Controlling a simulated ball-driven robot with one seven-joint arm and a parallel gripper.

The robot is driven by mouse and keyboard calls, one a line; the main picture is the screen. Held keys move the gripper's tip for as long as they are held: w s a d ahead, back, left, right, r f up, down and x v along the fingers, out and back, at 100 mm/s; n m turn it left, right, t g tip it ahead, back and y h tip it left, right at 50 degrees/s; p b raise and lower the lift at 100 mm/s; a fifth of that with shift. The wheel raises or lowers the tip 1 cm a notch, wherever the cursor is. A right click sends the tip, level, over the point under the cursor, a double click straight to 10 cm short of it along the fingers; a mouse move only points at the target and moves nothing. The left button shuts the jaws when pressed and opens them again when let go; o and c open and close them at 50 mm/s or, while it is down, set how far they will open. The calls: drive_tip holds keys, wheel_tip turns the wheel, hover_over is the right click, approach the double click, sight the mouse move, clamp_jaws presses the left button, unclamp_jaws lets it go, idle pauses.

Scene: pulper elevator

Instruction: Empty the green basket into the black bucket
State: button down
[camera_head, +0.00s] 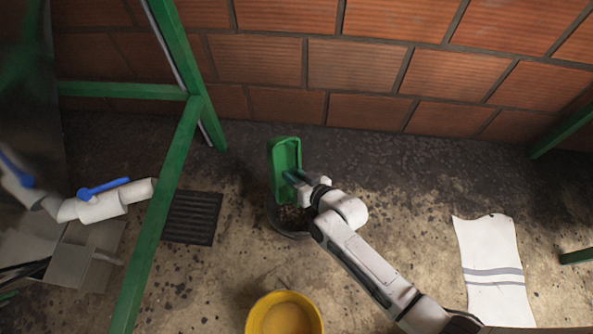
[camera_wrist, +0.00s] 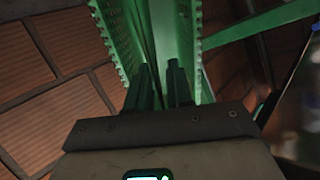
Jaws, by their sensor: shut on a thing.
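The green basket (camera_head: 284,158) is held up by my gripper (camera_head: 290,180) in the head view, tilted on its side above the black bucket (camera_head: 290,235). The bucket stands on the floor, partly hidden by the basket and my arm, with dark contents showing inside. In the wrist view my gripper (camera_wrist: 163,82) is shut on the green basket (camera_wrist: 125,35), whose perforated walls rise beyond the fingers. I cannot tell whether anything is left in the basket.
A yellow bucket (camera_head: 284,316) stands at the front. A dark floor grate (camera_head: 192,218) lies left, near a green frame leg (camera_head: 160,215) and a white pipe with a blue valve (camera_head: 103,203). A white cloth (camera_head: 490,262) lies right. A brick wall (camera_head: 350,65) closes the back.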

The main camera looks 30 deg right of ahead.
sight(279, 167)
drive_tip(key=w+g+p, duration=0.2)
drive_tip(key=w+g+h+p, duration=0.1)
drive_tip(key=w+g+p, duration=0.1)
drive_tip(key=p, duration=0.1)
drive_tip(key=w+a+g+p, duration=0.1)
drive_tip(key=g+p, duration=0.1)
drive_tip(key=g, duration=0.1)
drive_tip(key=shift+w+f, duration=0.1)
drive_tip(key=shift+w, duration=0.3)
drive_tip(key=shift+w+a+f+g+h+b, duration=0.15)
drive_tip(key=shift+w+f+g+h+b, duration=0.35)
drive_tip(key=shift+f+g+b, duration=0.35)
drive_tip(key=shift+w+f+g+b, duration=0.3)
drive_tip(key=shift+f+g+b, duration=0.4)
drive_tip(key=shift+b, duration=0.45)
drive_tip(key=g+b, duration=0.1)
drive_tip(key=b, duration=0.1)
drive_tip(key=f+g+b, duration=0.1)
drive_tip(key=b, duration=0.1)
drive_tip(key=w+g+b, duration=0.1)
drive_tip(key=b, duration=0.1)
drive_tip(key=shift+a+f+h, duration=0.15)
drive_tip(key=shift+f+h, duration=0.1)
drive_tip(key=shift+h, duration=0.05)
drive_tip(key=shift+r, duration=0.1)
